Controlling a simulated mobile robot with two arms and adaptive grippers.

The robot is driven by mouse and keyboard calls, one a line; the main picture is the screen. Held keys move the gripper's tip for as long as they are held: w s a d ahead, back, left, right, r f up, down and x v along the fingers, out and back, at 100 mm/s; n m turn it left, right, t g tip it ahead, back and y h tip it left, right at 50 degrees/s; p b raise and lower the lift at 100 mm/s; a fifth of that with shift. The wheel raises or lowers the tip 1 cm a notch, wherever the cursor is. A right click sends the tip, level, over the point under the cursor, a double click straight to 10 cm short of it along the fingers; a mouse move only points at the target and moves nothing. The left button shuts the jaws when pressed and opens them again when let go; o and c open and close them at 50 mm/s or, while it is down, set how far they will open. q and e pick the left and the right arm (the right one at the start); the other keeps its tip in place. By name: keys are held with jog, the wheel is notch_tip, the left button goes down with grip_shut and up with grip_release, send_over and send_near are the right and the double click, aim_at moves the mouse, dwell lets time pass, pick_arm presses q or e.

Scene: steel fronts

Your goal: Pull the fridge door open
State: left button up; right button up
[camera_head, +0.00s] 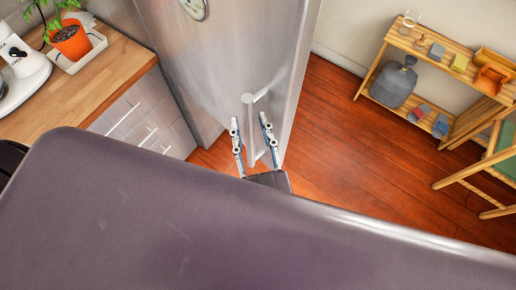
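The steel fridge door (225,60) stands in the upper middle of the head view, with a round badge at its top. I cannot tell whether it is fully closed or slightly ajar. Its handle, an upright metal bar (250,125), stands off the door near its right edge. My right gripper (251,122) is at the handle, with its two fingers spread apart, one on each side of the bar. No clear contact shows between fingers and bar. The wrist below is partly hidden behind my large dark body part in front. My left gripper is out of view.
A wooden counter (100,82) with grey drawers (145,120) adjoins the fridge at left, bearing a potted plant (70,40) and white mixer (20,70). Red wooden floor (340,150) is clear right of the door. A wooden shelf (428,53) and chair (485,175) stand farther right.

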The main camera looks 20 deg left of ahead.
jog(key=v, duration=1.1)
jog(key=s+d+f+g+h+b, duration=0.1)
jog(key=s+d+f+g+b, duration=0.1)
jog(key=f, duration=1.2)
jog(key=s+d+f+g+h+b, duration=0.1)
jog(key=d+f+g+b, duration=0.15)
jog(key=f, duration=1.25)
jog(key=s+d+f+g+h+b, duration=0.1)
jog(key=s+d+f+g+h, duration=0.15)
jog(key=f, duration=1.15)
jog(key=s+d+f+m+g+h+b, duration=0.1)
jog(key=s+d+f+g, duration=0.3)
jog(key=d+f, duration=0.7)
jog(key=s+d+f+m+g+h+b, duration=0.2)
jog(key=s+d+f, duration=0.5)
jog(key=d+f, duration=0.4)
notch_tip(320, 180, down, 4)
jog(key=shift+d+f+g+h+b, duration=0.1)
jog(key=shift+d+g+h+b, duration=0.05)
jog(key=shift+g+h+b, duration=0.65)
